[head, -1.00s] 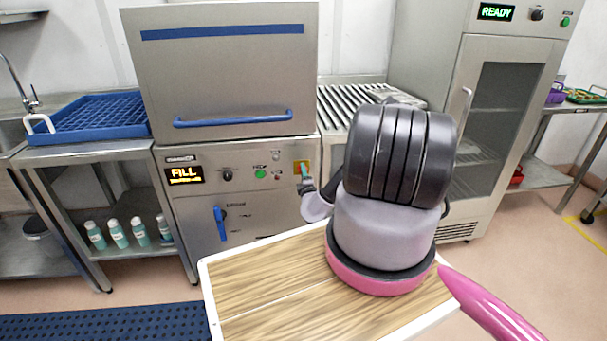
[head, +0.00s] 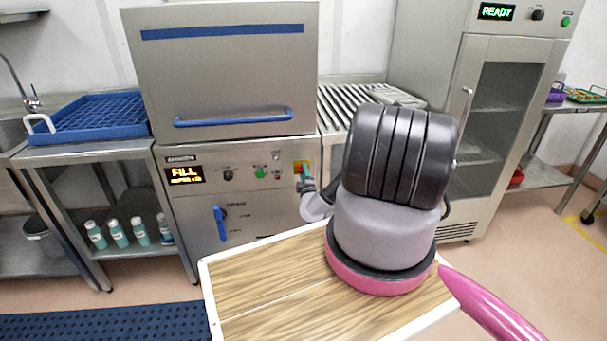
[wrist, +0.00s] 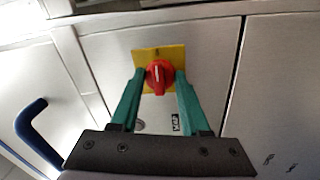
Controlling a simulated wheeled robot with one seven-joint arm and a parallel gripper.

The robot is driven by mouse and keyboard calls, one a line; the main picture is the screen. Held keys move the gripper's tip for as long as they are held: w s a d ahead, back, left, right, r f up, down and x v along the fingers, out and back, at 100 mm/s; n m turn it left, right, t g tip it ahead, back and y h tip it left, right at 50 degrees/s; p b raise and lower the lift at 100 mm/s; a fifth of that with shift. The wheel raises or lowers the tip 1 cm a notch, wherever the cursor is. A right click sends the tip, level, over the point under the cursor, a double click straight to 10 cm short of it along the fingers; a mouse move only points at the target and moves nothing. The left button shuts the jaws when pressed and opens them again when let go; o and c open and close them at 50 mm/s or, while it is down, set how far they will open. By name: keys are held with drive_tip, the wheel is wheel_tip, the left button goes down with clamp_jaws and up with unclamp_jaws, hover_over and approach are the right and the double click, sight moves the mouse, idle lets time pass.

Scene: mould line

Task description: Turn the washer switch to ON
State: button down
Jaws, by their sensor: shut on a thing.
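The washer switch (wrist: 159,77) is a red rotary knob with a white mark on a yellow square plate, in the middle of the wrist view. My gripper (wrist: 160,84) has its two green fingers on either side of the red knob, shut on it. The white mark looks nearly upright in the wrist view. In the head view my gripper (head: 304,173) is at the yellow plate (head: 297,168) on the right of the washer's front panel. My fingers hide most of the knob there. The washer display (head: 186,174) reads FILL.
The washer hood (head: 225,75) with a blue bar handle stands above the panel. A blue lever (head: 221,223) is lower on the front. A blue rack (head: 85,118) sits on the left table. The cabinet display (head: 496,12) at the right reads READY.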

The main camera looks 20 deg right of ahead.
drive_tip(key=shift+c, duration=1.9)
unclamp_jaws()
drive_tip(key=shift+s, duration=0.15)
drive_tip(key=v, duration=1)
drive_tip(key=shift+s, duration=0.25)
drive_tip(key=shift+a+f, duration=0.1)
